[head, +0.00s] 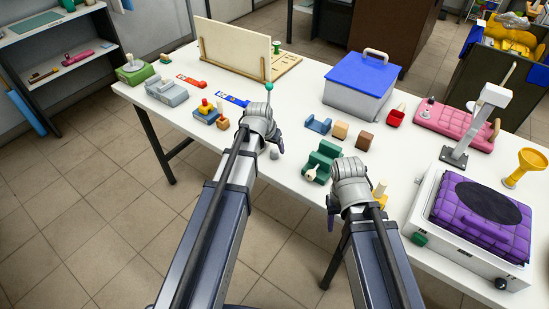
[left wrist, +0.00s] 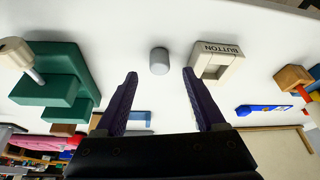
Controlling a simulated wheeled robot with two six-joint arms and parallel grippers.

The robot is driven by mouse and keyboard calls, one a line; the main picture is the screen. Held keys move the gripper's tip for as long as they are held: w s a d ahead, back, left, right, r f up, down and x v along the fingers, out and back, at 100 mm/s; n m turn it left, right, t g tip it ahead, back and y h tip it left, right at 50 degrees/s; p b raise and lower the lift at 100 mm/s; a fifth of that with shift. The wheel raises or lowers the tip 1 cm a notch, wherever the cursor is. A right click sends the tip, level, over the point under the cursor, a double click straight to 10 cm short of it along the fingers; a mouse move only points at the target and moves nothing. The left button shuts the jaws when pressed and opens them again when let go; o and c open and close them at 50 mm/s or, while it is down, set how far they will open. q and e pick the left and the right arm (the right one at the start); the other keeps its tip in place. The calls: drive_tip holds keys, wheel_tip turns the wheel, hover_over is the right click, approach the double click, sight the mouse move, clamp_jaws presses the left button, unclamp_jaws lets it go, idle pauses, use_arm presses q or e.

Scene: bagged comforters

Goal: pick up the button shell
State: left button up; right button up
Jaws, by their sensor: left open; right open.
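The button shell is a cream, arch-like block (left wrist: 216,62) with "BUTTON" printed on its face, lying on the white table in the left wrist view. My left gripper (left wrist: 160,75) is open and empty, its two purple fingers pointing towards the table. The shell is by the tip of the right-hand finger; I cannot tell if they touch. A grey cylinder (left wrist: 159,61) stands between and beyond the fingertips. In the head view my left gripper (head: 264,135) hides the shell. My right gripper (head: 345,205) is open by the table's front edge, its fingers mostly hidden.
A green stepped block (head: 322,158) stands between the two arms. Small coloured blocks (head: 208,112) lie left of the left gripper. A blue-lidded box (head: 358,85), a pink case (head: 455,125) and a purple quilted bundle (head: 483,215) occupy the right side.

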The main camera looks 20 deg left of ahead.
sight(274, 151)
use_arm(q)
drive_tip(key=b+x, duration=0.1)
drive_tip(key=x, duration=0.2)
drive_tip(key=shift+b, duration=0.4)
drive_tip(key=shift+r, duration=0.1)
use_arm(e)
wheel_tip(274, 151, down, 3)
drive_tip(key=shift+r, duration=0.15)
use_arm(q)
drive_tip(key=shift+c, duration=0.4)
clamp_jaws()
